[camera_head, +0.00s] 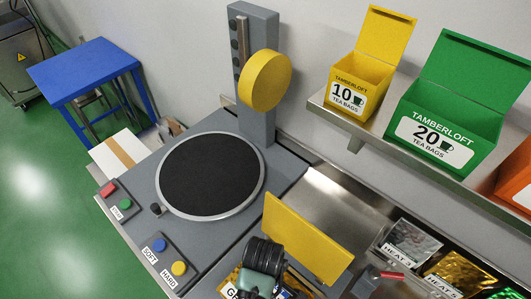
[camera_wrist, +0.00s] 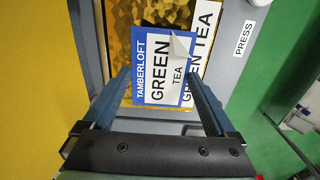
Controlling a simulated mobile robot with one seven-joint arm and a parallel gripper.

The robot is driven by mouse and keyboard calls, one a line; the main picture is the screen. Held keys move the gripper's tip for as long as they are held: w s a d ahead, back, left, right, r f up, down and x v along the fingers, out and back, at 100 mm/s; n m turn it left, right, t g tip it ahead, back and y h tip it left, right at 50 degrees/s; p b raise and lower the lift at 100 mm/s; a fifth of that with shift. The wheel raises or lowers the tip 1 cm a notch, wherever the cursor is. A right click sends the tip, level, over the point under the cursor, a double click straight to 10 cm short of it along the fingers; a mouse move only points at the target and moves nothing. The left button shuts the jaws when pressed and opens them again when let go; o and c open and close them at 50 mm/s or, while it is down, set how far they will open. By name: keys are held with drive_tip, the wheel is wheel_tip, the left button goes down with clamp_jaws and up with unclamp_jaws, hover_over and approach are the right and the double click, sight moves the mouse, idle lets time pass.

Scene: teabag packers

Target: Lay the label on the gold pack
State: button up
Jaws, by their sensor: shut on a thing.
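In the wrist view my gripper (camera_wrist: 160,76) is shut on the label (camera_wrist: 158,88), which lies between its two fingers. The label is blue and white, reads TAMBERLOFT GREEN TEA, and has a curled corner. It overlaps the gold pack (camera_wrist: 122,14) behind it and partly covers a white strip reading GREEN TEA. I cannot tell whether the label touches the pack. In the head view my gripper (camera_head: 275,290) is at the bottom edge, over the gold pack (camera_head: 234,279), and hides most of the pack and label.
A yellow upright panel (camera_head: 305,240) stands just beyond my gripper. To the left is a machine with a round black plate (camera_head: 210,175) and buttons. Silver and gold pouches (camera_head: 460,268) lie at right. A shelf holds a yellow box (camera_head: 362,80) and a green box (camera_head: 450,115).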

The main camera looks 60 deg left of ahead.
drive_tip(key=shift+f, duration=2)
drive_tip(key=shift+f, duration=0.1)
drive_tip(key=o, duration=0.9)
drive_tip(key=shift+o, duration=0.2)
wheel_tip(320, 180, up, 12)
drive_tip(key=shift+b, duration=0.3)
